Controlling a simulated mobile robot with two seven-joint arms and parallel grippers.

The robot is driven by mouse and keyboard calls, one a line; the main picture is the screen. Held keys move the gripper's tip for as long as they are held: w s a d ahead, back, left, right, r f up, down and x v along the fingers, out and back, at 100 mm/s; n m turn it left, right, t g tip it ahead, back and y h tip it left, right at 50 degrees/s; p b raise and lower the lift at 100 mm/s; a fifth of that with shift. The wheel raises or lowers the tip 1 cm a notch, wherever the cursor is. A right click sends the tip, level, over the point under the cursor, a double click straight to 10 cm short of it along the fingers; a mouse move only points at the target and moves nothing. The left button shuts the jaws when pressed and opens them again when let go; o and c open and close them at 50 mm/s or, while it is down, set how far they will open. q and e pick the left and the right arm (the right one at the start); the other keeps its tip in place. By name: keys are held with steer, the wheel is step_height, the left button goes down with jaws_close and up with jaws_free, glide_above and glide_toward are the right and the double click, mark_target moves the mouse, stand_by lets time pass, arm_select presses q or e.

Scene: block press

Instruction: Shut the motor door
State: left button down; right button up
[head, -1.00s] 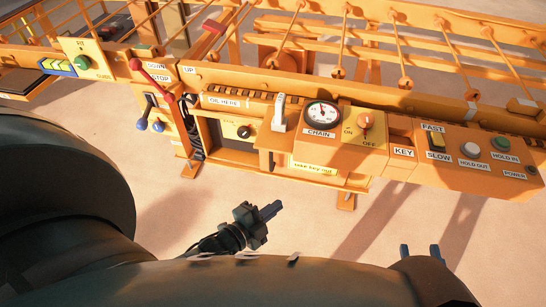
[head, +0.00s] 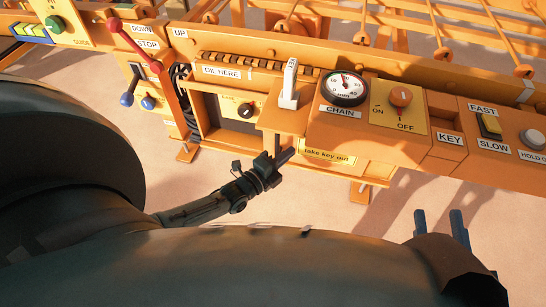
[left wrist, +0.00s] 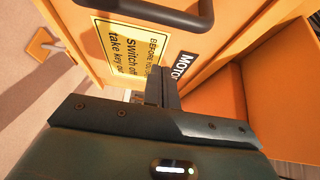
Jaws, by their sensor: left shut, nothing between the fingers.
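The motor door (left wrist: 130,70) is an orange panel with a dark bar handle (left wrist: 165,14), a yellow warning sign (left wrist: 125,48) and a MOTOR label (left wrist: 183,65). In the head view, a yellow "take key out" sign (head: 327,157) shows under the chain gauge. My left gripper (head: 287,156) is shut and empty, just in front of the machine near that sign. In the left wrist view its fingers (left wrist: 162,88) lie over the door face by the sign; I cannot tell whether they touch. My right gripper (head: 438,224) is open and empty at lower right.
A recess with a black knob (head: 245,110) lies left of the gauge (head: 345,88). A white lever (head: 289,84), an orange on/off switch (head: 401,96) and red (head: 134,42) and blue levers stand out from the machine. The floor in front is clear.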

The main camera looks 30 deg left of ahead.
arm_select(q)
steer(key=shift+w+a+b, duration=0.2)
steer(key=shift+w+a, duration=0.1)
steer(key=shift+a, duration=0.3)
steer(key=shift+w+a+b, duration=0.25)
steer(key=shift+a, duration=0.35)
steer(key=shift+w+a+b, duration=0.2)
steer(key=shift+w+a, duration=0.1)
steer(key=shift+a, duration=0.3)
arm_select(e)
steer(key=shift+w+a, duration=0.1)
steer(key=shift+a, duration=0.1)
